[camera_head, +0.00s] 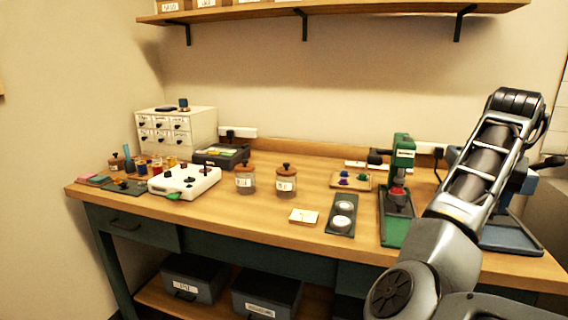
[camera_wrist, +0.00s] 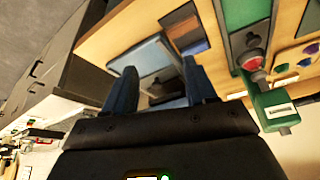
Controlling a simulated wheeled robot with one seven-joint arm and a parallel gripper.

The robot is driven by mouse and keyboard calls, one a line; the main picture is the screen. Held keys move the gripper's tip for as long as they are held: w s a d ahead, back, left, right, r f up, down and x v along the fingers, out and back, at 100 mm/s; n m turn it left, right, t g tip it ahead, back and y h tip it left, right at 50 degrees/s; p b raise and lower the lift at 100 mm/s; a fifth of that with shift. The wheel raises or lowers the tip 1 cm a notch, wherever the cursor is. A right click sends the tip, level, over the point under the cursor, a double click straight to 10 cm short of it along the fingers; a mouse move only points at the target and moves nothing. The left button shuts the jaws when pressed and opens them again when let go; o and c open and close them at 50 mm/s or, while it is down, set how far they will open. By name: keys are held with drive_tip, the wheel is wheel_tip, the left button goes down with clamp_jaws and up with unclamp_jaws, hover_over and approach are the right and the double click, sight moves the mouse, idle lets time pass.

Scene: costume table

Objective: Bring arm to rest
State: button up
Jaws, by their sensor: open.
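My arm is folded upward at the right of the head view, in front of the table's right end. My gripper shows in the wrist view (camera_wrist: 160,88) with its two blue fingers apart and nothing between them. The fingers are seen against a blue-grey machine base beyond. In the head view the gripper itself cannot be made out behind my arm links.
The wooden table (camera_head: 265,220) holds a green press (camera_head: 402,160), a dark tray with two white discs (camera_head: 341,215), two lidded jars (camera_head: 286,180), a white device (camera_head: 185,182) and a drawer cabinet (camera_head: 175,128). A shelf (camera_head: 340,12) hangs above. A blue machine (camera_head: 515,195) stands partly behind my arm.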

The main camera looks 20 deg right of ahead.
drive_tip(key=s+d+f+n+t+h, duration=0.2)
drive_tip(key=s+f+n+h, duration=0.3)
drive_tip(key=f, duration=0.6)
drive_tip(key=s+a+f+n+t, duration=0.6)
drive_tip(key=s+a+f, duration=0.35)
drive_tip(key=a, duration=0.25)
drive_tip(key=s+a+n+t+y, duration=0.25)
drive_tip(key=s+a+y, duration=0.35)
drive_tip(key=s+a, duration=0.9)
drive_tip(key=s+a+r+m+t+y, duration=0.1)
drive_tip(key=s+a+r+m+y, duration=0.1)
drive_tip(key=s+a+r, duration=0.4)
drive_tip(key=s+a, duration=0.3)
drive_tip(key=s, duration=0.2)
drive_tip(key=shift+a+r+t+y, duration=0.35)
drive_tip(key=shift+r+y, duration=0.05)
